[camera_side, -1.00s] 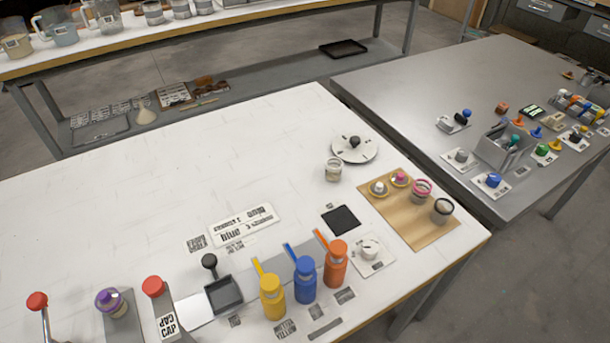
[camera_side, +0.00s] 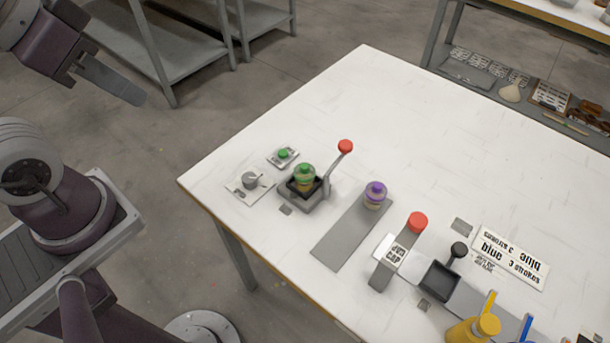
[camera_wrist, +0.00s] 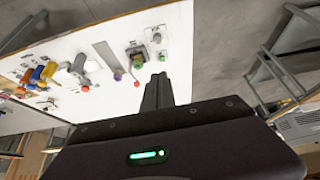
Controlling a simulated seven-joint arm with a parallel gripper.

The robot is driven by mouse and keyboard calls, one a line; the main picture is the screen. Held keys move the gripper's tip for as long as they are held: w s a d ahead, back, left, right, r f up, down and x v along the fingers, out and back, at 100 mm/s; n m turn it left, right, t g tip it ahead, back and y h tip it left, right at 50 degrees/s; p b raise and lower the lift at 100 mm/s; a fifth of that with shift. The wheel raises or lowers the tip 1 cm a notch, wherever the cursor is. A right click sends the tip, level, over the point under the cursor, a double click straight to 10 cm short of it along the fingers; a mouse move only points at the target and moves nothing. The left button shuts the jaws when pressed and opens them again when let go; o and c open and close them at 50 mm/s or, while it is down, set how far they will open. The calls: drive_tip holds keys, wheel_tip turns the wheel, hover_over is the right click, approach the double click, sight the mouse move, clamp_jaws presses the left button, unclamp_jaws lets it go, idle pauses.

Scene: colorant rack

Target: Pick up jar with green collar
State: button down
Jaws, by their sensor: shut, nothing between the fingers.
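The jar with the green collar (camera_side: 304,175) stands upright in a dark square holder (camera_side: 300,199) near the table's left corner in the side view. It has a green collar above an amber-brown body; the holder's walls hide its lower part. It also shows small in the wrist view (camera_wrist: 137,62). My gripper (camera_side: 138,97) is high at the upper left of the side view, well apart from the jar. Its fingers are together and empty. They also show in the wrist view (camera_wrist: 158,80).
A lever with a red knob (camera_side: 345,147) rises beside the holder. A purple-collared jar (camera_side: 375,195) stands on a grey strip (camera_side: 345,238) to the right. A white plate with a grey cup (camera_side: 250,181) and a green button (camera_side: 283,154) are close by. The table's back is clear.

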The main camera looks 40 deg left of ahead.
drive_tip(key=c, duration=0.8)
unclamp_jaws()
drive_tip(key=m+g+h, duration=0.1)
drive_tip(key=m+g, duration=0.4)
drive_tip(key=m, duration=1)
hover_over(304, 166)
drive_tip(key=f, duration=1.9)
drive_tip(key=shift+a+f, duration=0.25)
drive_tip(key=shift+f, duration=0.1)
drive_tip(key=shift+m, duration=0.4)
drive_tip(key=f, duration=0.7)
drive_tip(key=shift+d+f, duration=0.25)
drive_tip(key=shift+f, duration=0.15)
drive_tip(key=shift+c, duration=0.3)
